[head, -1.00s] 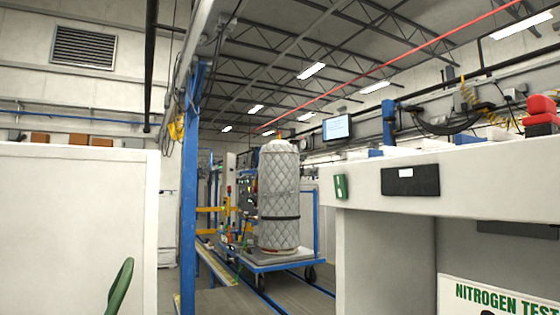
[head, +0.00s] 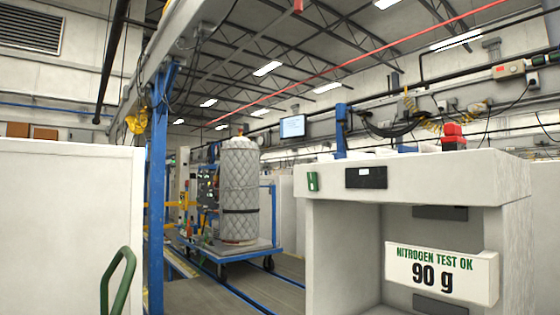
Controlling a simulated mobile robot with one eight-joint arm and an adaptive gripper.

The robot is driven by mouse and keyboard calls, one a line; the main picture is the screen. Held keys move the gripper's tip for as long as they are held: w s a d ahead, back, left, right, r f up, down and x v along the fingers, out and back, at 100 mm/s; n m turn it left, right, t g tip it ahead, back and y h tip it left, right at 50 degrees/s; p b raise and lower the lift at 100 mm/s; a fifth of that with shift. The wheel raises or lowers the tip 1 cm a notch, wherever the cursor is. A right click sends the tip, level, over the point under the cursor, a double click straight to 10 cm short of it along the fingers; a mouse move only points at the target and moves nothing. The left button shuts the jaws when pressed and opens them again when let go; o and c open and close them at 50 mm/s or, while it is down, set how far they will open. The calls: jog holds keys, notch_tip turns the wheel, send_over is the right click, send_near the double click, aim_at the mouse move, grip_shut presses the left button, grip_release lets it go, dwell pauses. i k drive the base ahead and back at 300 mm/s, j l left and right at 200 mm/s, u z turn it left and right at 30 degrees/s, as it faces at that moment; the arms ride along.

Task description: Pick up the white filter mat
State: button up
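I cannot make out a white filter mat in the head view. A tall white quilted cylinder (head: 239,185) with a dark strap stands upright on a blue wheeled cart (head: 235,252) in the middle distance; I cannot tell that it is related to the mat. My gripper is not in view.
A white bench (head: 410,187) with open shelf space stands at right, bearing a "NITROGEN TEST OK 90 g" sign (head: 441,273). A white panel (head: 65,230) and green handle (head: 118,285) are at left, beside a blue post (head: 157,200). Floor (head: 285,295) shows between.

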aim_at(350, 155)
jog(key=i+j+z, duration=0.1)
jog(key=i+j, duration=0.2)
jog(key=i+j+z, duration=0.1)
jog(key=i+j, duration=0.15)
jog(key=j, duration=0.15)
jog(key=i+j+z, duration=0.1)
jog(key=i+j, duration=0.2)
jog(key=i+j+z, duration=0.15)
jog(key=j, duration=0.3)
jog(key=i, duration=0.1)
